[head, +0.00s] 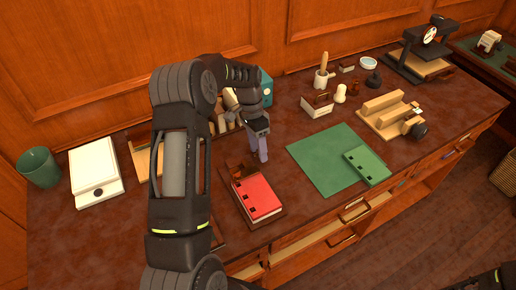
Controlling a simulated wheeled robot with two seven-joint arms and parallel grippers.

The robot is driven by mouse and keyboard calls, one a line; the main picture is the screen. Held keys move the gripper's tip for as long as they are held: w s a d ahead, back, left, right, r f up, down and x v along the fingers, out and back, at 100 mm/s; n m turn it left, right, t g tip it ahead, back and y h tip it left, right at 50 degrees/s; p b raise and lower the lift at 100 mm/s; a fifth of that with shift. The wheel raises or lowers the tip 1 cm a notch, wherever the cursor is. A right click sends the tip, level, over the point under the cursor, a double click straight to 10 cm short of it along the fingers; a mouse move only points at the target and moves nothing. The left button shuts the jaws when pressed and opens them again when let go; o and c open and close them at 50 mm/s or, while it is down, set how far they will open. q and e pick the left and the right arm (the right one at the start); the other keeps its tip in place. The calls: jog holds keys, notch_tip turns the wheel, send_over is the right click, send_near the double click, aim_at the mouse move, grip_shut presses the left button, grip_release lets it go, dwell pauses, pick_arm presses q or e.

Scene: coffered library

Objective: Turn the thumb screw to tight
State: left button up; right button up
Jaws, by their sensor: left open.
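A wooden clamp-like fixture (385,108) with light blocks sits at the right of the worktop. A dark round knob (418,130) is at its front right end; it may be the thumb screw, but its setting is too small to read. My left gripper (262,156) hangs fingers down over the middle of the worktop, behind the red book and well left of the fixture. It is open, and I see nothing between its fingers. My right gripper is not in view.
A red book (258,197) lies in front of my left gripper. A green mat (322,160) with a green book (367,165) lies between gripper and fixture. A white stamp-like block (317,106) and a mortar (322,80) stand behind. A black press (428,50) stands back right.

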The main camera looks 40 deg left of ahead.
pick_arm(q)
jog(key=shift+w+a+r, duration=0.15)
jog(key=shift+r, duration=0.3)
jog(key=s+b+v, duration=0.1)
jog(key=b+v, duration=0.1)
jog(key=v, duration=0.4)
jog(key=shift+w+r, duration=0.4)
jog(key=shift+w, duration=0.05)
